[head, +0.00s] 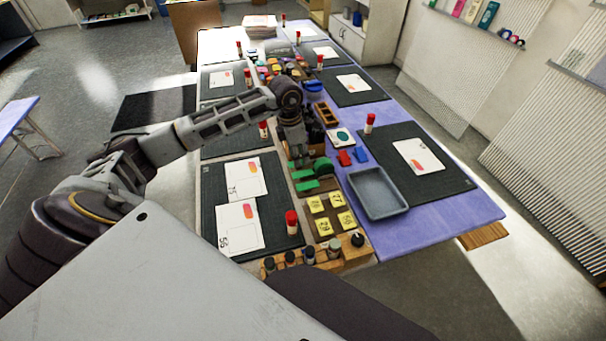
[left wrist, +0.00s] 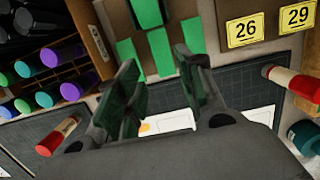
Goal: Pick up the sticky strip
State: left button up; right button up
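Green strips lie in a wooden tray at the table's middle; one flat strip (left wrist: 160,50) shows in the left wrist view, with others beside it. In the head view the green pieces (head: 323,166) lie just below my left gripper (head: 299,157). In the left wrist view my left gripper (left wrist: 160,90) has its two fingers apart, with nothing visible held between them. The strips are beyond the fingertips, and the right finger partly covers one. I cannot tell whether the fingers touch any strip. My right gripper is not in view.
Yellow number cards (head: 323,226) lie in the neighbouring compartment. A marker rack (left wrist: 45,70) stands at the left in the wrist view. Red-capped glue sticks (head: 291,222) stand on dark mats. A grey tray (head: 377,193) sits to the right.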

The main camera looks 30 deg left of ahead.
aim_at(303, 173)
pick_arm(q)
jog(key=shift+w+f, duration=0.1)
jog(key=shift+f, duration=0.65)
jog(key=shift+d+f, duration=0.1)
jog(key=shift+f, duration=0.45)
jog(key=shift+d+f, duration=0.1)
jog(key=shift+f, duration=0.25)
notch_tip(303, 173, down, 3)
jog(key=shift+w+d+r, duration=0.1)
jog(key=shift+d, duration=0.05)
jog(key=shift+f, duration=0.5)
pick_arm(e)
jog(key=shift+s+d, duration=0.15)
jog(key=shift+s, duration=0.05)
